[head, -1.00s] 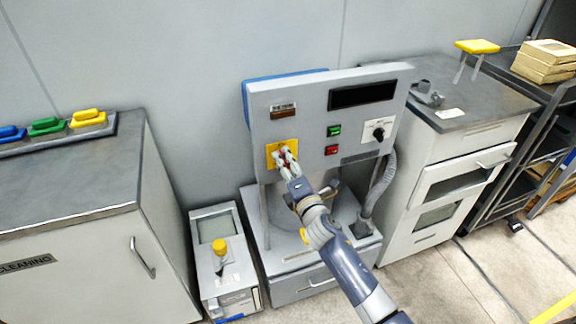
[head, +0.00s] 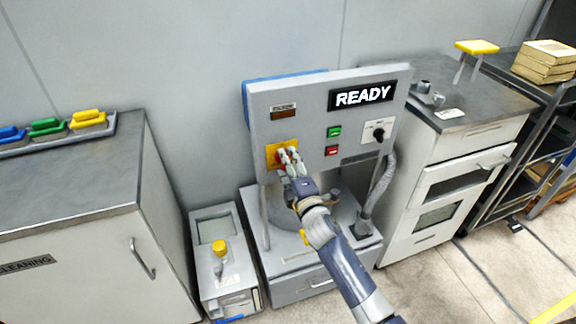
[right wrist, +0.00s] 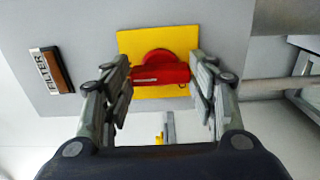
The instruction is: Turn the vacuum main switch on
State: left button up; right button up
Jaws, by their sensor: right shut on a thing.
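The vacuum main switch is a red rotary handle (right wrist: 162,75) on a yellow plate (right wrist: 128,45) on the grey machine panel. In the head view the plate (head: 271,151) is at the panel's lower left, and my fingers largely hide the handle. My right gripper (right wrist: 160,78) is shut on the red handle, one finger at each end of it. In the head view the right gripper (head: 288,158) is against the plate. The panel's display (head: 363,95) is lit and reads READY. My left gripper is not in view.
Green (head: 334,132) and red (head: 331,151) buttons and a black knob (head: 379,133) sit right of the switch. A filter indicator (right wrist: 51,70) is near the plate. A grey hose (head: 380,185) hangs at the panel's right. A cabinet (head: 75,215) stands left.

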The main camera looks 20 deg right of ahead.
jog(key=o, duration=1.1)
jog(key=shift+c, duration=0.2)
jog(key=s, duration=1.2)
jog(key=shift+d, duration=0.2)
jog(key=shift+f, duration=0.1)
